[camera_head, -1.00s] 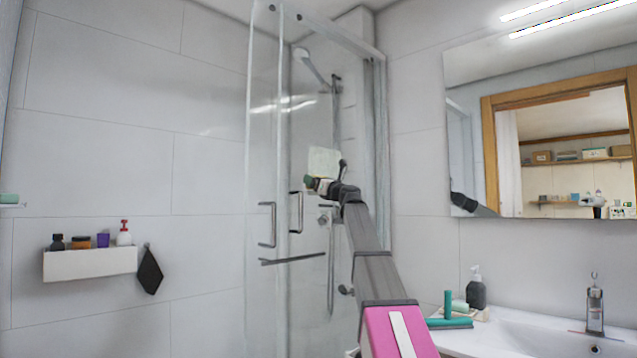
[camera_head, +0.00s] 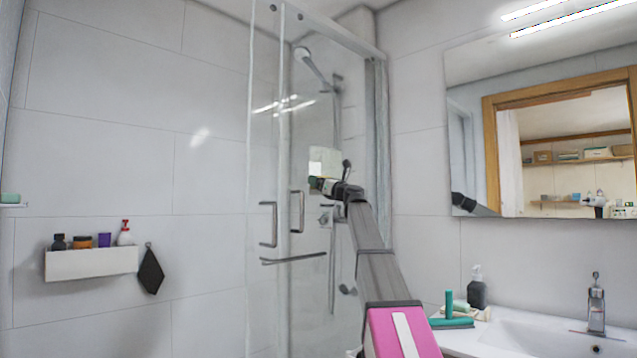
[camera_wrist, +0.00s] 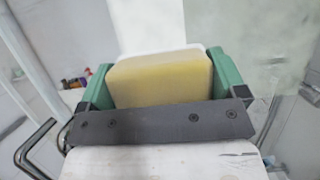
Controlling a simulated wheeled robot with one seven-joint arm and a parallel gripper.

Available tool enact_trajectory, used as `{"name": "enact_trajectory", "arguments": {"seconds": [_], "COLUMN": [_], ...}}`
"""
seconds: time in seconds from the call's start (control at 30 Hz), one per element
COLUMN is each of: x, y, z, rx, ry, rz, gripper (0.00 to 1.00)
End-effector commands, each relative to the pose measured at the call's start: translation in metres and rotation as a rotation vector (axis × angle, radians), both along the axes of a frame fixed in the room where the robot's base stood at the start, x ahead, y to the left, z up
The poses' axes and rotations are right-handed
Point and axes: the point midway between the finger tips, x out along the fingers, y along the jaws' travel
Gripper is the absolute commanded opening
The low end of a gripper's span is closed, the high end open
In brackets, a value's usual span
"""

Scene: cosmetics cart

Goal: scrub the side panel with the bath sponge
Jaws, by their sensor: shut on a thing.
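My gripper (camera_wrist: 160,88) is shut on the bath sponge (camera_wrist: 160,78), a yellow block with a whitish far edge held between the green fingers. In the head view my gripper (camera_head: 322,186) is at the glass shower enclosure, at the lower edge of a pale cream patch (camera_head: 323,158). The glass side panel (camera_head: 345,120) carries this patch. In the wrist view the patch (camera_wrist: 240,60) shows as a pale greenish film beyond and right of the sponge. The sponge's far face is hidden, so I cannot tell if it touches the glass.
Door handles (camera_head: 297,212) and a towel bar (camera_head: 293,258) are left of my arm. A wall shelf (camera_head: 92,263) with bottles hangs at left. The sink (camera_head: 540,335), soap dispenser (camera_head: 477,288) and green squeegee (camera_head: 449,310) are at lower right.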

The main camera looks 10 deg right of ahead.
Motion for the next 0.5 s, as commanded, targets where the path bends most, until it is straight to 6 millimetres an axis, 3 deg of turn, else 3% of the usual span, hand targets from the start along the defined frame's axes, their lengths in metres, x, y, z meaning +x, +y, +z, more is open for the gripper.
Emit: {"name": "enact_trajectory", "arguments": {"seconds": [0.5], "x": [0.017], "y": [-0.02], "z": [0.001], "rx": [-0.001], "ry": [-0.001], "rz": [0.0], "gripper": [0.71]}}
